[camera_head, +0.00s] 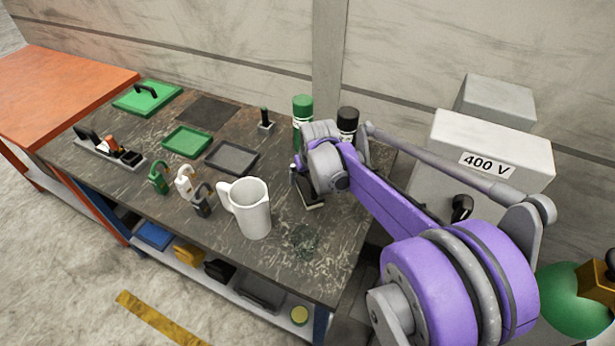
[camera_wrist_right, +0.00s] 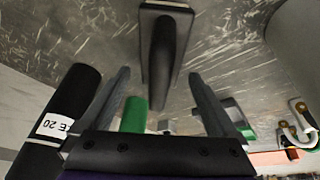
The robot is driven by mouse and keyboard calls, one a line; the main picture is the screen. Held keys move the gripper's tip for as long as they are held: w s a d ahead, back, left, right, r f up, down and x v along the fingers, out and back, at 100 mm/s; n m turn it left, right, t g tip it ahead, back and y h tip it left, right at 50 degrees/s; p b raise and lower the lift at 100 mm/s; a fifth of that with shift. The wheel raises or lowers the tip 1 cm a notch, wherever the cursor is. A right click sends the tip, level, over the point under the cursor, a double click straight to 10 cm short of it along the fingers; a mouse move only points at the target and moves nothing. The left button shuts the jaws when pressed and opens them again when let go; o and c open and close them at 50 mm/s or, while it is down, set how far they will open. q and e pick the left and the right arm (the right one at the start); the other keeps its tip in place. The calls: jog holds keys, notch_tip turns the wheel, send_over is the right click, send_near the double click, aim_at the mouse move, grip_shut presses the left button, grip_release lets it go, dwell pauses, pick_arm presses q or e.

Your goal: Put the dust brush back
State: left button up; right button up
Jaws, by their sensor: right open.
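The dust brush, as far as I can tell, is the dark block with a light lower edge (camera_head: 312,203) on the workbench, right of the white mug. In the right wrist view the brush (camera_wrist_right: 163,45) shows as a black plate with a raised black handle. My right gripper (camera_head: 301,174) is at the brush, partly hidden by its own purple arm. In the wrist view its two fingers (camera_wrist_right: 160,75) are apart, with the handle's near end between their tips. Contact cannot be told. My left gripper is out of view.
The white mug (camera_head: 251,212) stands close to the left. Green (camera_head: 303,104) and black (camera_head: 348,118) cans stand behind the gripper. A dust patch (camera_head: 303,241) lies in front. Trays (camera_head: 231,158), padlocks (camera_head: 186,182) and a small black-handled item (camera_head: 265,119) are farther left or back.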

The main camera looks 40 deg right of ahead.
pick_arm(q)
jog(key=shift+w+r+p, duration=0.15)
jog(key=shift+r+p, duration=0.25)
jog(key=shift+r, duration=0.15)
pick_arm(e)
jog(key=v, duration=1)
jog(key=shift+s+r, duration=0.1)
